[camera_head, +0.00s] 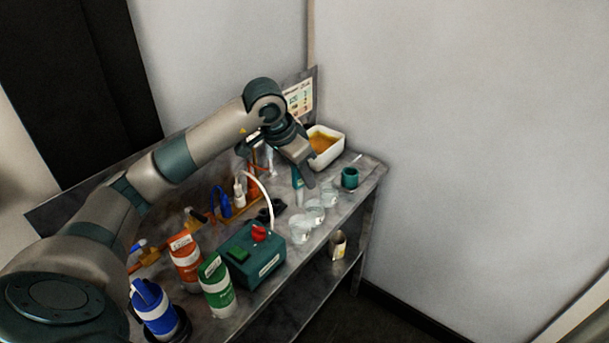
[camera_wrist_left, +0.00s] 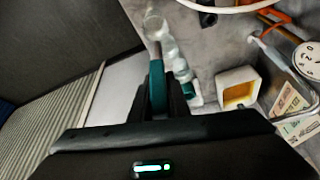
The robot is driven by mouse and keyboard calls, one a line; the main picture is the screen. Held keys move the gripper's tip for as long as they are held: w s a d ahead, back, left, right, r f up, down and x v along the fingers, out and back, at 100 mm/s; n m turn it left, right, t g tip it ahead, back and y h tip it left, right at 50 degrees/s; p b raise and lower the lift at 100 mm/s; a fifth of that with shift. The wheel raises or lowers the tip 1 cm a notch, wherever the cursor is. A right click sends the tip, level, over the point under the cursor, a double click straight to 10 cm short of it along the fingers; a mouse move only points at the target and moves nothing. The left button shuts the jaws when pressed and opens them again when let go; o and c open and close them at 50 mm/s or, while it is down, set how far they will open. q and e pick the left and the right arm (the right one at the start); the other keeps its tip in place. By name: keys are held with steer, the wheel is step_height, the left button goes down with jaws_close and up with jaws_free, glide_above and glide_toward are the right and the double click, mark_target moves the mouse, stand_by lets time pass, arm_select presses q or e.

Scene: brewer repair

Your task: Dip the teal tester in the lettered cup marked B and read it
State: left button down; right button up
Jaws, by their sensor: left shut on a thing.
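My left gripper (camera_head: 304,182) is shut on the teal tester (camera_head: 297,180), which points down over the bench. In the left wrist view the teal tester (camera_wrist_left: 158,88) sits between the fingers, its pale thin end toward the glass cups. Clear cups stand in a row: a near one (camera_head: 300,229), a middle one (camera_head: 315,210) and a far one (camera_head: 328,194). In the left wrist view a clear cup (camera_wrist_left: 155,27) lies beyond the tester's end. I cannot read any letters on the cups, nor tell whether the tester touches one. My right gripper is not in view.
A white tray with orange contents (camera_head: 327,148) stands at the back, with a teal pot (camera_head: 350,178) near the bench's right end. A teal box with a red knob (camera_head: 256,256) and several bottles, one green (camera_head: 217,287), fill the near end. A can (camera_head: 338,245) sits on the lower shelf.

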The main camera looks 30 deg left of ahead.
arm_select(q)
steer(key=shift+f+b, duration=3.7)
steer(key=shift+f, duration=1.6)
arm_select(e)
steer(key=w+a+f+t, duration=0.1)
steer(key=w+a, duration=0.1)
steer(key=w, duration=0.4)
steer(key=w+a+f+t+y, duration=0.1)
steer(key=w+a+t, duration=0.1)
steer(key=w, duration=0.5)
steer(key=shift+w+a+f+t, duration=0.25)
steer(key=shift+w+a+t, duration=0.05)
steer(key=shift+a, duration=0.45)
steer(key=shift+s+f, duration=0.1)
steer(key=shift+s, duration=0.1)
arm_select(q)
steer(key=shift+b, duration=0.45)
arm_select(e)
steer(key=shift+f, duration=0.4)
